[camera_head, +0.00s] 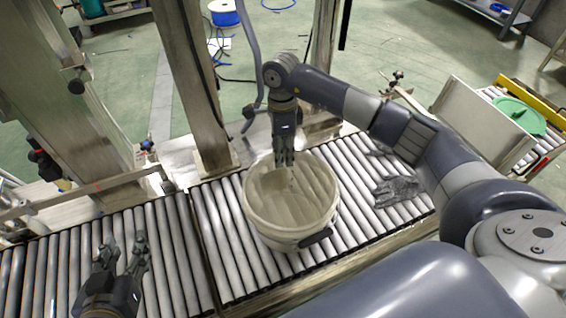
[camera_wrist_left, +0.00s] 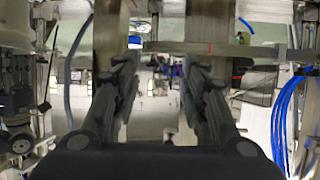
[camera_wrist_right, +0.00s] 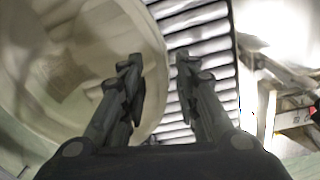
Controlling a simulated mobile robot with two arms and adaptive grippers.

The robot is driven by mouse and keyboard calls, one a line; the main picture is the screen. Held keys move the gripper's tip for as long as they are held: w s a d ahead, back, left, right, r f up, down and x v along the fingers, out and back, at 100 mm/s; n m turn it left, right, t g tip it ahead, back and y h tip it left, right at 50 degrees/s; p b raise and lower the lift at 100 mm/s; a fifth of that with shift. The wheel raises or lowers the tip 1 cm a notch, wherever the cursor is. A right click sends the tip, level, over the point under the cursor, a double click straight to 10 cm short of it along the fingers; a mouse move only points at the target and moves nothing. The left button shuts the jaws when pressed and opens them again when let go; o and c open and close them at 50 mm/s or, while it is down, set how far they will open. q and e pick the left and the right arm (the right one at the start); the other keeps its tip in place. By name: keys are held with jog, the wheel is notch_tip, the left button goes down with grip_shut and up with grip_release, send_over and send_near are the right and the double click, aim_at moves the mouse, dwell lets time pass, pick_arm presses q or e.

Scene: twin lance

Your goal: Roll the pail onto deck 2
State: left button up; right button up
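The pail (camera_head: 258,222) is a round, pale beige tub with a dark grip on its near side. It stands upright and open on the roller conveyor, just right of a seam between two roller sections; no deck number is readable. My right gripper (camera_head: 285,163) points down at the pail's far rim. In the right wrist view the pail (camera_wrist_right: 60,70) fills the left side, and its rim passes between the spread fingers (camera_wrist_right: 158,75); contact is not clear. My left gripper (camera_head: 124,256) is open and empty above the left roller section (camera_head: 178,245), apart from the pail.
A crumpled dark grey cloth or glove (camera_head: 397,190) lies on the rollers right of the pail. Upright posts (camera_head: 195,90) stand along the far edge. A green round lid (camera_head: 520,115) lies on another conveyor at right. The left rollers look clear of objects.

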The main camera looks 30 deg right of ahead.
aim_at(283, 169)
jog(key=shift+s+f+b, duration=0.2)
jog(key=shift+f+b, duration=0.2)
jog(key=shift+f, duration=1.75)
pick_arm(q)
jog(key=r+t, duration=0.1)
jog(key=w+r+t, duration=0.1)
jog(key=r, duration=0.1)
jog(key=w+d+r, duration=0.1)
jog(key=r, duration=0.1)
jog(key=shift+d+t+h, duration=0.1)
jog(key=shift+t+h, duration=0.3)
jog(key=shift+f, duration=0.1)
pick_arm(e)
jog(key=shift+c, duration=0.3)
grip_shut()
